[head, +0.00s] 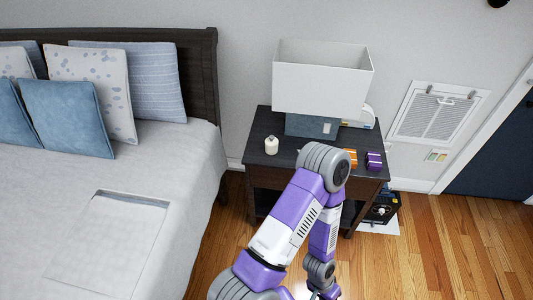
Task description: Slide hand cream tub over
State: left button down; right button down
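A small white tub (271,146) with a narrower top stands upright near the left edge of the dark nightstand (257,133); it looks like the hand cream tub, but no label is readable. One purple and white arm of mine rises from the bottom, bends over the nightstand's front, and folds back down. I take it for the left arm. Its gripper (325,292) is at the bottom edge, low in front of the nightstand and well away from the tub. It is small and partly cut off, so its opening is unclear. My other gripper is not in view.
A lamp with a white shade (322,78) and blue-grey base (312,125) stands at the nightstand's back. An orange item (351,158) and a purple item (374,161) sit at its right. A bed (190,160) stands left. A dark box (381,208) is on the floor at right.

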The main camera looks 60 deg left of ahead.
aim_at(269, 151)
jog(key=u, duration=2.1)
jog(key=i, duration=1)
jog(key=u, duration=0.05)
